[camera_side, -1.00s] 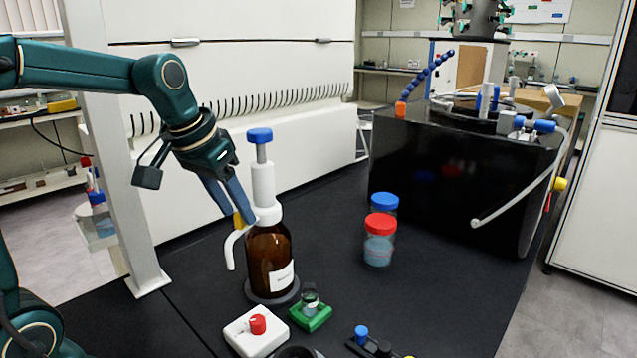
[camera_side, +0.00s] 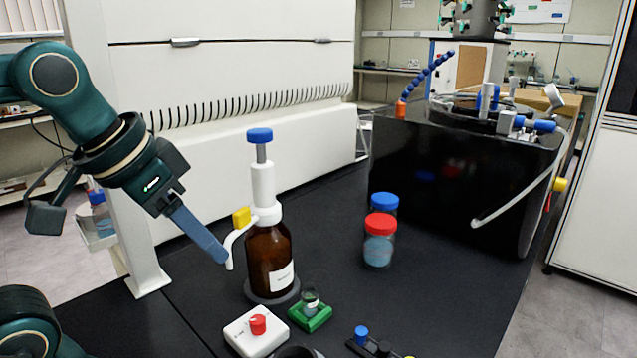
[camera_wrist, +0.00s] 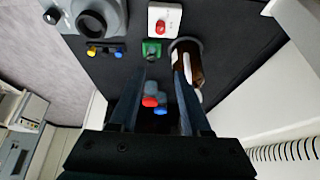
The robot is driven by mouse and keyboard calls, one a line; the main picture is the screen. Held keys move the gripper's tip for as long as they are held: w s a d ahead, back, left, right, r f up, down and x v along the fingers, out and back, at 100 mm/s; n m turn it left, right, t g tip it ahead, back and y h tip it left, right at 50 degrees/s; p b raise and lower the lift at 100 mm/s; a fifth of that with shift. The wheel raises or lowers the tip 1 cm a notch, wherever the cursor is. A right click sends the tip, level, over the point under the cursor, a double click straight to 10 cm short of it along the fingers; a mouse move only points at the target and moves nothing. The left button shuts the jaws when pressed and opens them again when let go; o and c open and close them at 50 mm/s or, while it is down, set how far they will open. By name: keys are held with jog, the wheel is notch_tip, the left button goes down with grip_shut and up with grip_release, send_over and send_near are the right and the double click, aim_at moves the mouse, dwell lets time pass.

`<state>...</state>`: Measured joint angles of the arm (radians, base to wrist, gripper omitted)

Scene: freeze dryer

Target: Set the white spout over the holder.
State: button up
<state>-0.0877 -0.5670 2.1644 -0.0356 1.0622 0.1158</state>
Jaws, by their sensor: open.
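The white spout (camera_side: 230,245) curves out from the pump on the brown bottle (camera_side: 268,258) and hangs down at the bottle's left side. A yellow block (camera_side: 241,217) sits at the top of the spout. The green holder (camera_side: 310,316), with a small glass vial in it, stands on the bench in front and right of the bottle, so the spout's tip is not over it. The holder also shows in the wrist view (camera_wrist: 152,48). My gripper (camera_side: 222,257) is open beside the spout, on its left; contact cannot be told. In the wrist view its fingers (camera_wrist: 165,66) look empty.
A white box with a red knob (camera_side: 255,330) stands left of the holder. Jars with red (camera_side: 379,240) and blue (camera_side: 384,202) lids stand to the right. A white post (camera_side: 140,240) rises at the left. Bench between holder and jars is clear.

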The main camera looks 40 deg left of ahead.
jog(key=s+d+f, duration=0.1)
jog(key=s+f, duration=0.2)
jog(key=f, duration=0.2)
jog(key=shift+s, duration=0.35)
jog(key=n+g+y, duration=0.1)
jog(key=n, duration=0.2)
send_near(241, 210)
jog(key=shift+w+d+f, duration=0.2)
jog(key=shift+w+f, duration=0.05)
jog(key=shift+f, duration=0.35)
jog(key=shift+w+d+f, duration=0.2)
jog(key=shift+w+f, duration=0.05)
jog(key=shift+f, duration=0.4)
jog(key=shift+w+a+f+n, duration=0.15)
jog(key=shift+w+a+n, duration=0.1)
jog(key=shift+n, duration=0.05)
jog(key=shift+a+f, duration=0.15)
jog(key=shift+f, duration=0.2)
jog(key=shift+x, duration=2.4)
grip_shut()
